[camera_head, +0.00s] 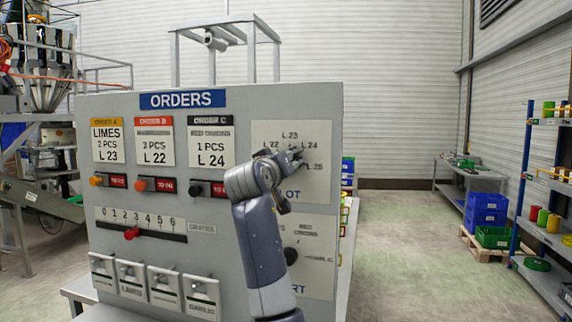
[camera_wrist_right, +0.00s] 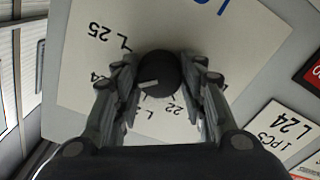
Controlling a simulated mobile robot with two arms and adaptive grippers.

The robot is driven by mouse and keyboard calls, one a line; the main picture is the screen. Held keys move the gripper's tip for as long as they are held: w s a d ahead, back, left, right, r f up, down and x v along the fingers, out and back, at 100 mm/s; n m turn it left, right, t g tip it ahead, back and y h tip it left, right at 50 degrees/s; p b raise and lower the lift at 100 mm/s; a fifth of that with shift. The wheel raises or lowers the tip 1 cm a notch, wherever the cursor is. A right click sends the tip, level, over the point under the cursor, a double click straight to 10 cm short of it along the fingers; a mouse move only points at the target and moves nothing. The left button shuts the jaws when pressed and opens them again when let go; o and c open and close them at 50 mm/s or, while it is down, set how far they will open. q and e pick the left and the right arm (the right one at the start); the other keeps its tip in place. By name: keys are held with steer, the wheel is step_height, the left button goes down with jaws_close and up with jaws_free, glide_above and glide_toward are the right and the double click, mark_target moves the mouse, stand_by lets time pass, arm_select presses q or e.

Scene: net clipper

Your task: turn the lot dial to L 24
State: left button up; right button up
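The lot dial (camera_wrist_right: 158,72) is a dark round knob with a pale pointer mark, on a white plate (camera_wrist_right: 85,30) with L 22 to L 25 labels. In the right wrist view the mark points left and slightly down, to the side where the L 24 label is partly hidden by a finger. My right gripper (camera_wrist_right: 160,75) has one finger on each side of the knob, both appearing to touch it. In the head view my right gripper (camera_head: 298,157) is at the same plate and covers the dial. My left gripper is out of view.
Shelves (camera_head: 545,200) and crates (camera_head: 487,209) stand far right, with open floor between.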

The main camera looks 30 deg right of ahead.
steer(key=o, duration=0.4)
steer(key=shift+f, duration=0.15)
steer(key=shift+o, duration=0.2)
steer(key=v, duration=1.2)
